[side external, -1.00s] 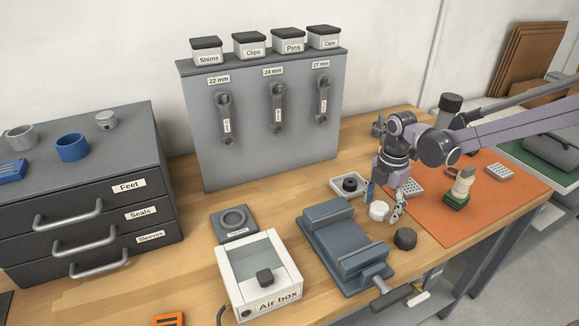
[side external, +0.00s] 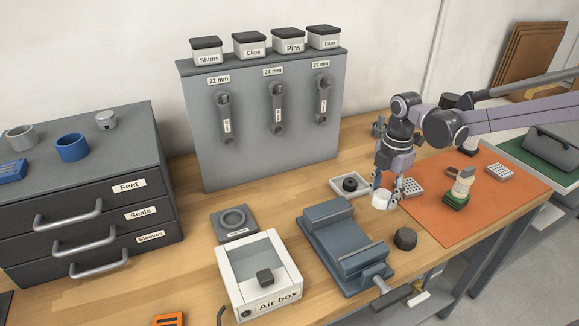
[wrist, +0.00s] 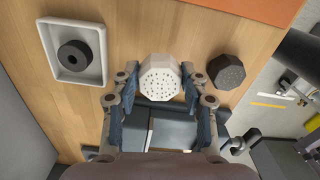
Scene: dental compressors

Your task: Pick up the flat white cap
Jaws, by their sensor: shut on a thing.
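The white cap (side external: 381,200) is held between the fingers of my gripper (side external: 386,195), a little above the wooden bench. In the wrist view the cap (wrist: 159,78) shows a pale faceted face with small dark dots. The blue-padded fingers of my gripper (wrist: 160,92) press on its left and right sides. The cap's underside is hidden.
A dark faceted knob (side external: 405,239) stands just right of the cap. A white tray (wrist: 97,75) with a black ring (wrist: 74,56) lies left. The blue-grey vise (side external: 340,250) is in front, and the orange mat (side external: 480,218) lies right.

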